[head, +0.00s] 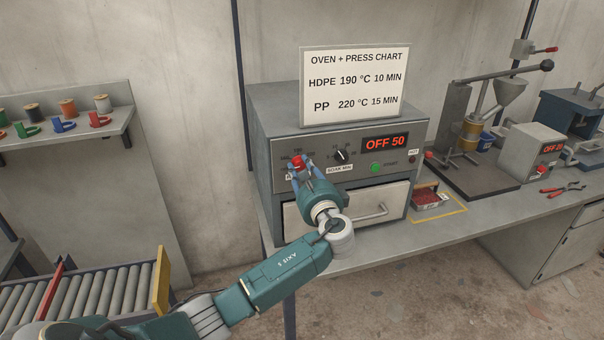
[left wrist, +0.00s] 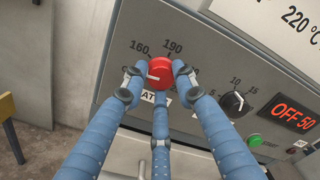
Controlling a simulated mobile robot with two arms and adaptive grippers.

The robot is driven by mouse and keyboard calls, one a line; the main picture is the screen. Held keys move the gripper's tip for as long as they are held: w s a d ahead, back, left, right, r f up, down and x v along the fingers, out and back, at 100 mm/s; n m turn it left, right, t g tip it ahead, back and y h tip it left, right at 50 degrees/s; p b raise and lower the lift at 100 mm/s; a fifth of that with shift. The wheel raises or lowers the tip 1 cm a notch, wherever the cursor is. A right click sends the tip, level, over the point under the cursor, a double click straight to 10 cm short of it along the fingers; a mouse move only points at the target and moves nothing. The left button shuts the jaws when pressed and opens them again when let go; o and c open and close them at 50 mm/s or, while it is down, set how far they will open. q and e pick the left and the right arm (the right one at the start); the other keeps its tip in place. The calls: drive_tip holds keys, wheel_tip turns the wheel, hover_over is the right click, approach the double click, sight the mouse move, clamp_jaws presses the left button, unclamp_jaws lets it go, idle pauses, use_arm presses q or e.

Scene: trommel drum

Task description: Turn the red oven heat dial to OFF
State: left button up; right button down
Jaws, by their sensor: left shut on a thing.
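The red oven heat dial (head: 298,163) is on the front of the grey oven (head: 270,132), at the left of its panel. In the left wrist view the red dial (left wrist: 160,71) has a pale pointer line that points left, toward the lower left of the 160 mark. My left gripper (head: 302,171) is at the dial, and its blue fingers (left wrist: 158,78) are closed around the dial's rim. The oven's display (head: 385,142) reads "OFF 50". The label under the dial is partly hidden by the fingers. My right gripper is not in view.
A black soak dial (head: 340,156) and a green button (head: 376,168) are right of the red dial. The oven drawer's handle (head: 370,214) sticks out below. A chart sign (head: 354,84) stands on top. A tray of red pellets (head: 425,197) sits on the bench to the right.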

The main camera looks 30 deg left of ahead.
use_arm(q)
drive_tip(key=n+b, duration=0.3)
drive_tip(key=shift+a+f, duration=0.1)
drive_tip(key=shift+n+b, duration=1.2)
drive_tip(key=shift+b, duration=0.05)
drive_tip(key=shift+c, duration=0.2)
drive_tip(key=o, duration=1.2)
drive_tip(key=shift+s+a+r, duration=0.15)
drive_tip(key=shift+r, duration=0.05)
drive_tip(key=shift+c, duration=0.2)
